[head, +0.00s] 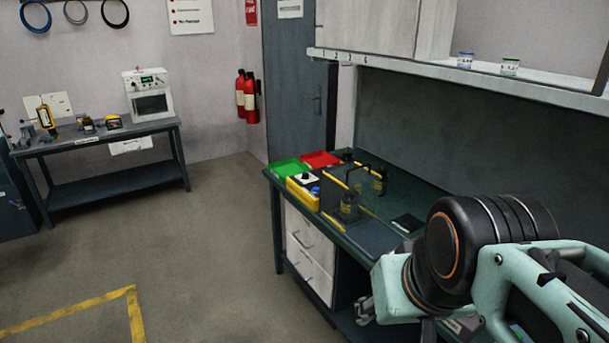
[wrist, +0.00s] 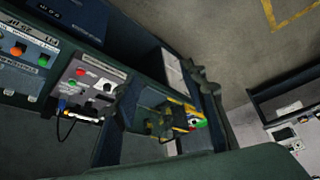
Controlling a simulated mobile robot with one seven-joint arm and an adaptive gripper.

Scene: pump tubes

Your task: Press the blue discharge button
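A yellow control box (head: 303,198) sits at the front left of the green workbench. Its top has a white plate with a black knob (head: 305,178) and a small blue button (head: 315,190) to the right of it. In the wrist view the bench's yellow items (wrist: 178,112) are small and far off between my fingers, and I cannot pick out the blue button there. My gripper (wrist: 166,92) looks open, its two fingers apart with nothing held. In the head view my gripper (head: 366,311) shows partly, low in front of the bench and well away from the box.
A green tray (head: 288,168) and a red tray (head: 321,159) lie behind the box. Dark pump pieces (head: 349,208) with a bent tube stand to its right. Wall cabinets (head: 385,25) and a shelf overhang the bench. Open floor (head: 215,260) lies left.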

